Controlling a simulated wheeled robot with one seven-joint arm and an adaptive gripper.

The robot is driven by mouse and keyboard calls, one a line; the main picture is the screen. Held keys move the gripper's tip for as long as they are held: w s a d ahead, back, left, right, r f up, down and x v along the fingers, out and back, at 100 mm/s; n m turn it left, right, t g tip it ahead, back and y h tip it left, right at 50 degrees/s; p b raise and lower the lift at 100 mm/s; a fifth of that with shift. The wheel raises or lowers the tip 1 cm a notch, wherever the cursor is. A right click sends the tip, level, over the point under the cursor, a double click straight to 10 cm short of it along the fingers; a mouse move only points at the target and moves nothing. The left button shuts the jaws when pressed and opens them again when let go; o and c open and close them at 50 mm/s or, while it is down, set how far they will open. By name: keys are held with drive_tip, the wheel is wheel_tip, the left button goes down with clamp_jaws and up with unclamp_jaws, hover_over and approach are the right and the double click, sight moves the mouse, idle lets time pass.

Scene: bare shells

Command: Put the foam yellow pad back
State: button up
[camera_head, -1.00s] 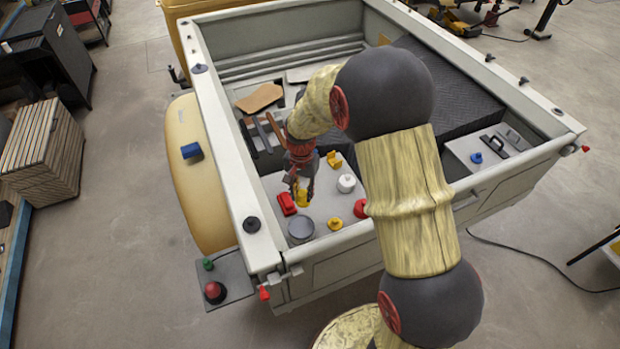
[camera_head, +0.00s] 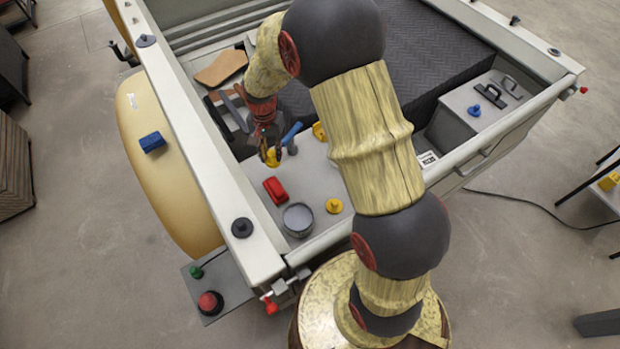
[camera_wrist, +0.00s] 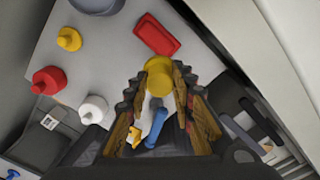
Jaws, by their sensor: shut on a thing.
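The yellow pad (camera_wrist: 158,76) is a small rounded yellow piece between my fingertips in the wrist view. My gripper (camera_wrist: 158,95) is shut on it. In the head view, my gripper (camera_head: 270,152) points down with the yellow pad (camera_head: 273,158) at its tips, over the back part of the grey tray top (camera_head: 312,178). The fingers partly hide the pad. I cannot tell whether it touches the surface.
A red block (camera_head: 276,190), grey tin (camera_head: 298,219) and yellow knob (camera_head: 334,206) stand nearer the front. A blue-handled tool (camera_head: 291,132) lies close right of my gripper. The trailer wall (camera_head: 200,140) rises left.

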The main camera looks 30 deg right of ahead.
drive_tip(key=shift+w+f+b, duration=0.3)
drive_tip(key=shift+f+b, duration=0.05)
drive_tip(key=shift+f, duration=0.3)
drive_tip(key=s+d+f, duration=0.2)
drive_tip(key=d+f, duration=0.1)
drive_tip(key=d, duration=0.1)
drive_tip(key=s+d+f+p, duration=0.1)
drive_tip(key=d+f, duration=0.2)
drive_tip(key=d, duration=0.1)
drive_tip(key=s+d+f+p, duration=0.1)
drive_tip(key=s+d+f, duration=0.1)
drive_tip(key=d+f, duration=0.1)
drive_tip(key=shift+s+d+f, duration=0.2)
drive_tip(key=shift+s+d, duration=0.1)
drive_tip(key=shift+d, duration=0.4)
drive_tip(key=shift+d+f+p, duration=0.2)
drive_tip(key=shift+f+p, duration=0.2)
drive_tip(key=shift+f, duration=1.3)
drive_tip(key=shift+f, duration=0.1)
drive_tip(key=shift+f, duration=0.15)
drive_tip(key=o, duration=1)
